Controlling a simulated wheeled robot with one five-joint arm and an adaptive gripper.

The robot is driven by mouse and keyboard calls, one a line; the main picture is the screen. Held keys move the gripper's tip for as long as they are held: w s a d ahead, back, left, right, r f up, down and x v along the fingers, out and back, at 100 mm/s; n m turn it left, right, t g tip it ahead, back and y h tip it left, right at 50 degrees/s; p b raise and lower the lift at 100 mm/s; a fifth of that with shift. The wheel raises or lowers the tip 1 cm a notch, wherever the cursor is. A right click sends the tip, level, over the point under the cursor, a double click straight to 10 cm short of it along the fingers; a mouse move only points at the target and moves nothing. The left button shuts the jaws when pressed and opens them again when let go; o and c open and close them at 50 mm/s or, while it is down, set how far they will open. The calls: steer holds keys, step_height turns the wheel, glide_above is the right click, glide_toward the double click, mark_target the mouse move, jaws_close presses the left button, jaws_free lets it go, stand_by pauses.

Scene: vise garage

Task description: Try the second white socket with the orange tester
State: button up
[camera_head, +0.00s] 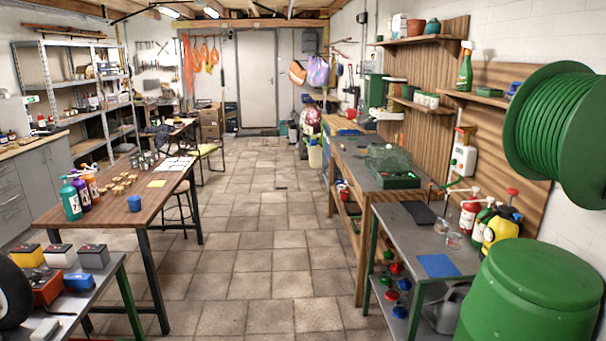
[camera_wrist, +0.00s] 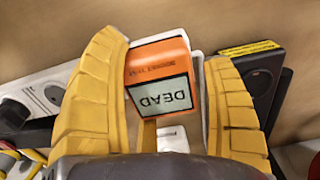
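The orange tester (camera_wrist: 158,58) is between the two yellow fingers of my gripper (camera_wrist: 160,95) in the wrist view. Its screen (camera_wrist: 162,96) reads "DEAD", upside down in the picture. A white piece (camera_wrist: 172,139) shows below the tester, and a white edge shows behind it. I cannot tell whether the tester is plugged in, as its prongs are hidden. A white unit (camera_wrist: 40,92) with dark round parts lies left of the gripper, partly hidden by the left finger. I cannot tell which white piece is the second socket. The head view shows neither gripper nor tester.
A black box (camera_wrist: 262,72) with a yellow label stands close right of the gripper. Coloured cables (camera_wrist: 20,160) lie at lower left. In the head view, a wooden table (camera_head: 110,205) stands left, a workbench (camera_head: 350,165) right, and the tiled floor (camera_head: 260,240) between is clear.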

steer(key=shift+d, duration=0.15)
steer(key=c, duration=0.5)
steer(key=o, duration=0.8)
steer(key=shift+r, duration=0.1)
step_height(320, 180, up, 12)
steer(key=shift+o, duration=1.4)
